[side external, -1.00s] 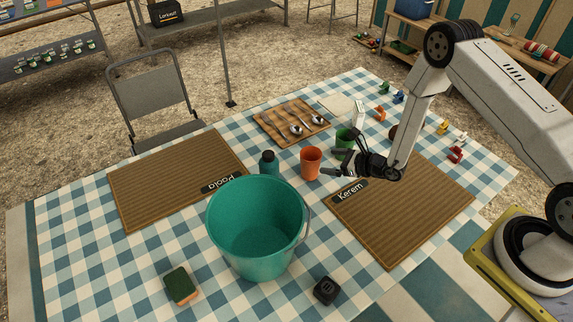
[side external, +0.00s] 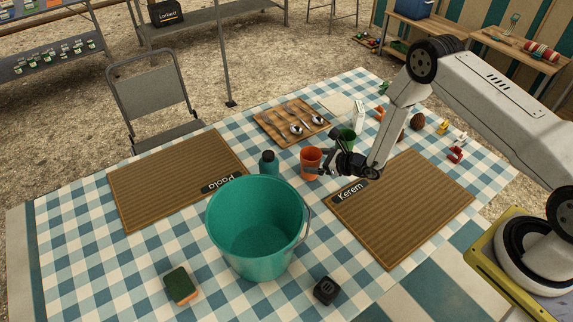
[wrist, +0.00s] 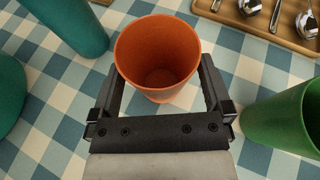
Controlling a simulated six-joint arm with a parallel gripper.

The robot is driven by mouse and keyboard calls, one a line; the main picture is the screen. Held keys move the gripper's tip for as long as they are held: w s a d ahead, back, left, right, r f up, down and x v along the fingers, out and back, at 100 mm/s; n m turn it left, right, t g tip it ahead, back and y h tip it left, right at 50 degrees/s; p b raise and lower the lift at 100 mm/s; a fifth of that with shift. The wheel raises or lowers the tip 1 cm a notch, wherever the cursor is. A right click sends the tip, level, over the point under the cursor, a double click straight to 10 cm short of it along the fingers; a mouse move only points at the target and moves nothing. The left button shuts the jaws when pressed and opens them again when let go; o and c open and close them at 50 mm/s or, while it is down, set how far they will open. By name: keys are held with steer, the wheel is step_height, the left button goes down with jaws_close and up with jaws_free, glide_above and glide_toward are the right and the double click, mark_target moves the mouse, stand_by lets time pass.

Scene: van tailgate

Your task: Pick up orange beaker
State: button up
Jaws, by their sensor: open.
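The orange beaker (side external: 310,163) stands upright on the checked tablecloth, behind the teal bucket. In the wrist view the orange beaker (wrist: 157,58) is at the top centre, with its open mouth towards the camera. My gripper (side external: 324,163) is low over the table at the beaker's right side. In the wrist view my gripper (wrist: 160,80) is open, with one finger on each side of the beaker's near part. I cannot tell whether either finger touches it. The side view partly hides the beaker's right edge behind a finger.
A green beaker (wrist: 290,118) stands close on the right. The large teal bucket (side external: 254,245) is in front. A wooden tray with spoons (side external: 272,128) lies behind. The Kerem mat (side external: 415,215) lies to the right.

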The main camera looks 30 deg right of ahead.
stand_by(0.4)
steer(key=c, duration=0.9)
steer(key=shift+r, duration=0.15)
steer(key=shift+r, duration=1.15)
steer(key=s+r, duration=0.3)
steer(key=s, duration=0.1)
steer(key=s+r, duration=0.4)
steer(key=s, duration=0.1)
steer(key=s+r, duration=0.3)
steer(key=s, duration=0.2)
steer(key=shift+d+r, duration=0.2)
steer(key=shift+r, duration=0.05)
